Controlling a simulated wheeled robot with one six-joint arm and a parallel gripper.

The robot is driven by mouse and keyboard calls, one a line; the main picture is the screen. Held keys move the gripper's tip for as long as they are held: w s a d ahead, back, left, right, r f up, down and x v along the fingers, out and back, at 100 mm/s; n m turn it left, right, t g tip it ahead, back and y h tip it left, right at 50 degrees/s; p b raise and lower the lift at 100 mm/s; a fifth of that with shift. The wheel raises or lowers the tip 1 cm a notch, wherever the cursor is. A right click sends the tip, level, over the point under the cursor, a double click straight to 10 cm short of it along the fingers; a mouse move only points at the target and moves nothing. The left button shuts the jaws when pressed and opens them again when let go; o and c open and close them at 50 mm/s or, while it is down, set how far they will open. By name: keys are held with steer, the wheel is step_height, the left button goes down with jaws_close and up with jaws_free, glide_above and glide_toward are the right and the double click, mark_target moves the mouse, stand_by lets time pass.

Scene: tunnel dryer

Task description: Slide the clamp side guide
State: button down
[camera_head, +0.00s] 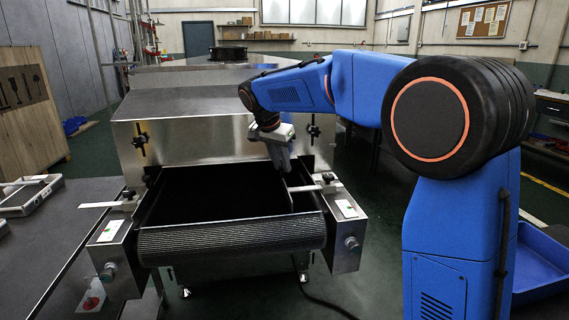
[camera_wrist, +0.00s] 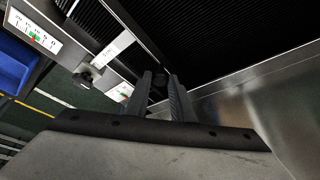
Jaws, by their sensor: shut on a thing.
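The dryer's right side guide (camera_head: 289,196) is a thin plate along the right edge of the black belt, with a pale rod (camera_head: 308,187) running out through a bracket. My gripper (camera_head: 284,172) points down at the guide's far part, just short of the hood. In the wrist view the fingers (camera_wrist: 162,86) are closed around a small dark piece (camera_wrist: 162,75) by the guide plate (camera_wrist: 138,32); the fingers hide most of it. The rod (camera_wrist: 113,48), a clamp knob (camera_wrist: 87,73) and a scale (camera_wrist: 33,31) with red and green marks show left of the fingers.
The belt (camera_head: 210,200) is empty. A left guide rod (camera_head: 103,204) stands opposite. The steel hood (camera_head: 190,130) rises close behind my gripper. A grey table (camera_head: 60,220) is at left, a blue bin (camera_head: 538,262) at right.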

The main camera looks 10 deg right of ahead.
steer(key=c, duration=1.8)
jaws_free()
steer(key=shift+c, duration=0.2)
steer(key=shift+r, duration=0.1)
steer(key=v, duration=1.7)
steer(key=shift+r, duration=0.15)
steer(key=shift+s, duration=0.1)
steer(key=s+d+f+n+y, duration=0.1)
steer(key=s+d+f+n, duration=0.15)
steer(key=s+d, duration=0.3)
steer(key=s+d+f+n, duration=0.1)
steer(key=s+d+f, duration=0.25)
steer(key=s, duration=0.35)
steer(key=s+d+f+n+y, duration=0.1)
steer(key=s+d+f, duration=0.2)
steer(key=s+d, duration=0.25)
steer(key=s+d+f+n, duration=0.2)
steer(key=s+f, duration=0.7)
steer(key=s, duration=0.1)
steer(key=s+d+f+n+t+y, duration=0.1)
steer(key=s+d+f+n, duration=0.1)
steer(key=s+f, duration=0.8)
steer(key=shift+s+d+t, duration=0.3)
steer(key=shift+d, duration=0.25)
